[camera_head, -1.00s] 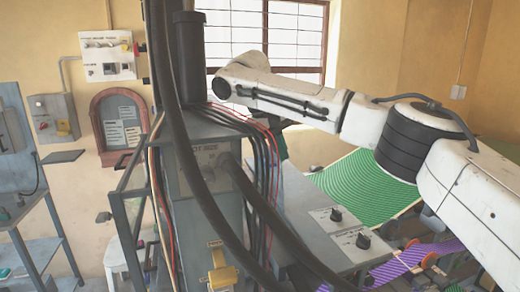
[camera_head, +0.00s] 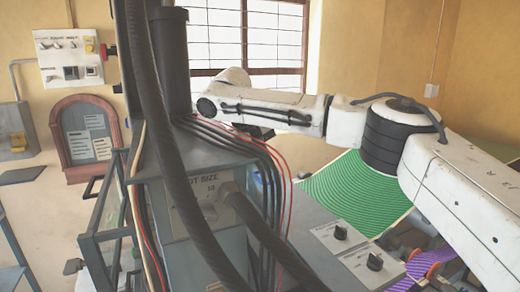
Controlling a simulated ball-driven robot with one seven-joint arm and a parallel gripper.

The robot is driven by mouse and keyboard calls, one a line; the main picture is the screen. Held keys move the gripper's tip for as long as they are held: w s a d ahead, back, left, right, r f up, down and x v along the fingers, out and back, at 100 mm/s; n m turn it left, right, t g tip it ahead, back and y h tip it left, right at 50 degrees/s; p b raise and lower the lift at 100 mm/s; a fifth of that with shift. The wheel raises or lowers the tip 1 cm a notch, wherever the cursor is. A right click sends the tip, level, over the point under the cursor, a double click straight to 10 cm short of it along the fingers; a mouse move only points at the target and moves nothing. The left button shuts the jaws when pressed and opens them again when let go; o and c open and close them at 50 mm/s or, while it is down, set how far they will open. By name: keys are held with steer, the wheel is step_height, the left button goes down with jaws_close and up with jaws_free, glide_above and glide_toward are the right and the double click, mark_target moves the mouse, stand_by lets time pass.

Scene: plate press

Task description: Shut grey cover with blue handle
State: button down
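I cannot make out a grey cover with a blue handle for certain. The grey press housing (camera_head: 207,205), marked "DOT SIZE", stands in the middle behind thick dark hoses. A small bluish patch shows between the cables at its right side, too covered to identify. My white arm reaches in from the right and bends behind the housing and cables. Its far end is hidden there, so my gripper's fingers do not show.
Thick dark hoses (camera_head: 155,130) and red and black cables (camera_head: 268,165) cross in front of the housing. A grey panel with black knobs (camera_head: 340,232) lies right of it, beside a green striped sheet (camera_head: 345,190). A metal frame (camera_head: 105,235) stands at left.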

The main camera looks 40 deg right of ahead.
mark_target(271, 174)
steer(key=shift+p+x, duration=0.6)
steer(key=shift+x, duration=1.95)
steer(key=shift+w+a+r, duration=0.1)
